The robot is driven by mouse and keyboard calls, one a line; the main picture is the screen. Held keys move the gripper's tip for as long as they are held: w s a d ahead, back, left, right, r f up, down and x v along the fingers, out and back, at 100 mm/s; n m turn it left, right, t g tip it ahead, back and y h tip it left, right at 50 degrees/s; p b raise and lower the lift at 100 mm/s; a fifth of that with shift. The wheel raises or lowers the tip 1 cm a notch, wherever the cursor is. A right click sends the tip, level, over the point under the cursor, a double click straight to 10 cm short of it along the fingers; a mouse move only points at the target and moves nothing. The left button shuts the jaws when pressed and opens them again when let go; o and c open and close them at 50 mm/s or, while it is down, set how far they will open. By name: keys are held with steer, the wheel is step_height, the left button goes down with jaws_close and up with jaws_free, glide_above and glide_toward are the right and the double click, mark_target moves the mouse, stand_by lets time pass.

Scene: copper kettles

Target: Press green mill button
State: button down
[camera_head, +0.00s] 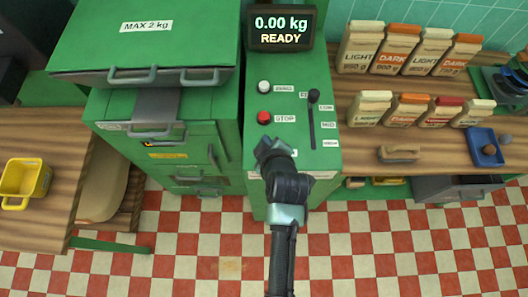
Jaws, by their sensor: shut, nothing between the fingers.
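A green machine with a control panel (290,75) stands in the middle of the head view. On the panel are a white button (264,87), a red button (264,117) labelled STOP, and a black slider lever (313,97). I see no green button; my gripper covers the lower left part of the panel, with part of a white label showing beside it. My gripper (266,146) is shut and empty, its tip just below the red button. I cannot tell whether it touches the panel.
A display (281,27) above the panel reads 0.00 kg READY. Left are a green lidded bin (150,35) and drawers; far left, a yellow tub (24,182). Right, a wooden counter (360,165) holds several bags, a wooden-handled tool (398,153) and a blue tray (478,140).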

steer(key=shift+f+b, duration=0.8)
steer(key=shift+f, duration=0.75)
steer(key=shift+f, duration=0.1)
stand_by(0.7)
steer(key=shift+f+b, duration=0.3)
steer(key=shift+f+b, duration=0.45)
steer(key=shift+f, duration=0.1)
stand_by(0.6)
steer(key=shift+r, duration=0.1)
steer(key=shift+r+p, duration=0.8)
steer(key=shift+p, duration=0.05)
step_height(320, 180, up, 5)
steer(key=p, duration=0.4)
steer(key=shift+r, duration=0.1)
